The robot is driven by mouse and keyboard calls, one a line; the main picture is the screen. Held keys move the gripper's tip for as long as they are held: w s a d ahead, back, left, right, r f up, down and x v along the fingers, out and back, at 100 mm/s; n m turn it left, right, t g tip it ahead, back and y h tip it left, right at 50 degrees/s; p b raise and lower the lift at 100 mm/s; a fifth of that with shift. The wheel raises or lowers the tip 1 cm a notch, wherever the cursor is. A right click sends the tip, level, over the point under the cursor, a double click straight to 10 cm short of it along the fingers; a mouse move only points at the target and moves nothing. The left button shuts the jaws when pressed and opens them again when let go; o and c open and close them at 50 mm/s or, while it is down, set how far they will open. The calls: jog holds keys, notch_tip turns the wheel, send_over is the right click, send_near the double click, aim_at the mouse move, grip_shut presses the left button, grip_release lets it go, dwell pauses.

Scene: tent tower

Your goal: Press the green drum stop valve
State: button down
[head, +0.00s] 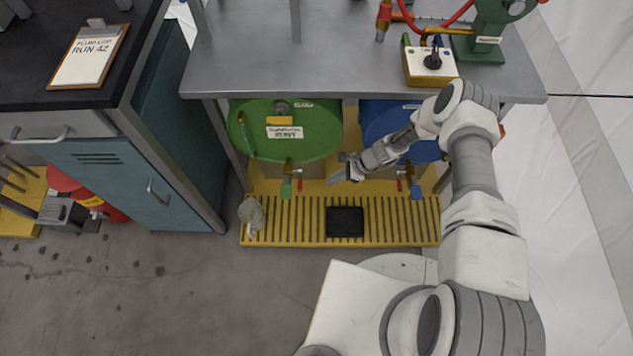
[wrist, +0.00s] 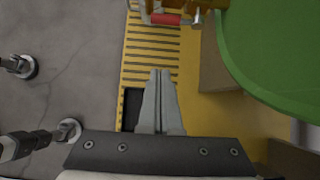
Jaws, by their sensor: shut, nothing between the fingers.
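The green drum (head: 310,145) lies under the steel bench, and its green side also fills the right of the wrist view (wrist: 275,50). At its front is a brass valve with a green handle (head: 286,189) and a small red part beside it. In the wrist view, a red cylinder (wrist: 165,19) with metal fittings shows at the top, cut by the frame edge; it appears to belong to this valve. My gripper (head: 335,179) is shut and empty, to the right of the valve and apart from it. Its closed fingertips (wrist: 161,73) point toward the red cylinder.
A blue drum (head: 385,118) with a similar valve and blue handle (head: 416,191) stands to the right, partly behind my arm. A yellow slatted grate (head: 290,225) below holds a black pad (head: 345,221) and a crumpled rag (head: 251,214). A teal cabinet (head: 130,180) stands left.

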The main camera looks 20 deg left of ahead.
aim_at(300, 181)
jog(key=b+x, duration=0.4)
jog(key=x, duration=0.6)
jog(key=shift+s+a+r+p, duration=0.15)
jog(key=shift+a+r+p, duration=0.3)
jog(key=shift+r, duration=0.5)
jog(key=shift+s+a+r+p, duration=0.2)
jog(key=shift+a+r, duration=0.3)
jog(key=shift+r, duration=0.4)
